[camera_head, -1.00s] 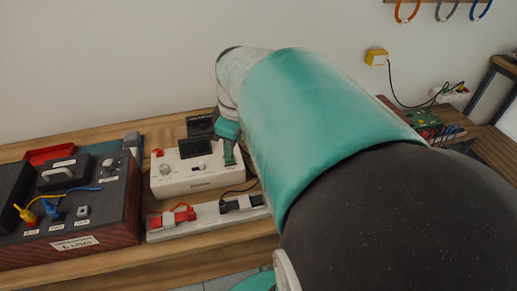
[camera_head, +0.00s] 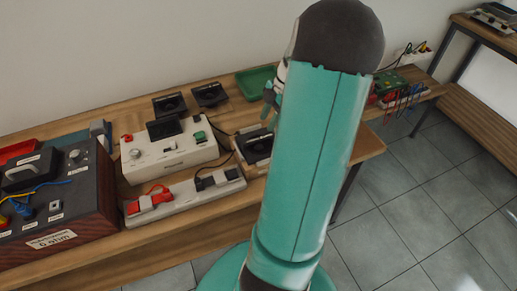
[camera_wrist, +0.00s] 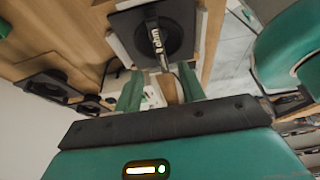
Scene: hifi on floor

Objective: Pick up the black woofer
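A square black woofer (camera_wrist: 185,35) with a round cone fills the upper middle of the wrist view, with a white-lettered black strip across its cone. It sits on a pale block. In the head view a black woofer (camera_head: 256,147) lies at the bench's right part, beside my arm. Two more black woofers, a left one (camera_head: 169,105) and a right one (camera_head: 210,94), lie farther back. My gripper (camera_wrist: 160,92) is open and empty, its green fingers apart and short of the woofer in the wrist picture. In the head view my arm mostly hides it.
A white meter box (camera_head: 170,155), a power strip (camera_head: 187,198) with red and black plugs, and a dark wooden box (camera_head: 90,200) crowd the bench's left. A green tray (camera_head: 256,82) stands behind. A green circuit board (camera_head: 390,85) lies at right. Tiled floor is open at right.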

